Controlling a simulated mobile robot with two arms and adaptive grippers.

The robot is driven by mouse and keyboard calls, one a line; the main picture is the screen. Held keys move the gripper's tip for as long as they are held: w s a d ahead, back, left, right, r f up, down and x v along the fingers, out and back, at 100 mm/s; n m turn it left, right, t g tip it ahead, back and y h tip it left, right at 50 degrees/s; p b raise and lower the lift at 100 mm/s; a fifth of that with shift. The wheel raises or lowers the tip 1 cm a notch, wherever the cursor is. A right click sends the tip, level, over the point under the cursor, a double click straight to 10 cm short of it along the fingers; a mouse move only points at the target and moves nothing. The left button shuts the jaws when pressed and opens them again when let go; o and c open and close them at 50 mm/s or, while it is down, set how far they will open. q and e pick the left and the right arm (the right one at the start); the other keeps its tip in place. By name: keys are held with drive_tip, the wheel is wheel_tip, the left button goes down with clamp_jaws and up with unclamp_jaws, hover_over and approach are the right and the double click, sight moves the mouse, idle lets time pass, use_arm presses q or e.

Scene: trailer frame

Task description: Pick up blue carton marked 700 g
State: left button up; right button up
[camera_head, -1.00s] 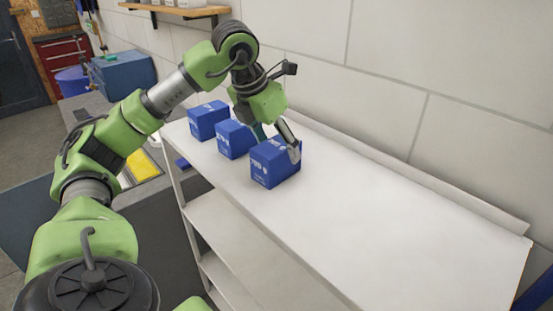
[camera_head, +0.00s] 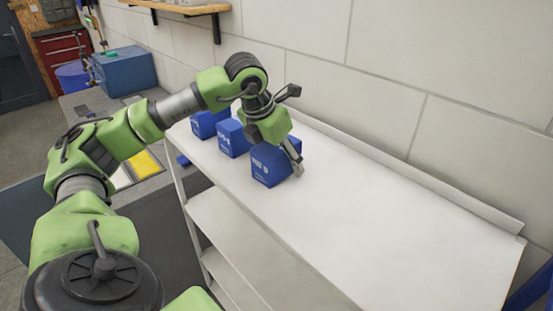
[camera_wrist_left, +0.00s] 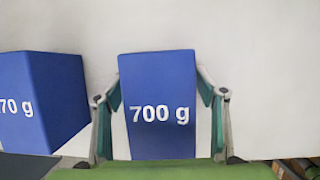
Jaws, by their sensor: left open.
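The blue carton marked 700 g (camera_head: 268,168) stands on the white shelf top, nearest of three blue cartons in a row. In the left wrist view its "700 g" face (camera_wrist_left: 158,105) is centred between the fingers. My left gripper (camera_head: 292,160) is at the carton from above and behind, with one finger visible along its right side. In the left wrist view the open gripper (camera_wrist_left: 160,122) has one finger on each side of the carton, with narrow gaps at the lower part. The far finger is hidden in the head view. My right gripper is not in view.
A second blue carton (camera_head: 232,138) stands close to the left, also in the left wrist view (camera_wrist_left: 42,100). A third carton (camera_head: 206,123) stands beyond it. The white shelf top (camera_head: 400,220) is clear to the right, with a raised lip along the wall.

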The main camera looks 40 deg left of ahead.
use_arm(q)
drive_tip(key=shift+f, duration=0.2)
idle(0.3)
drive_tip(key=c, duration=1.4)
clamp_jaws()
drive_tip(key=shift+r, duration=0.2)
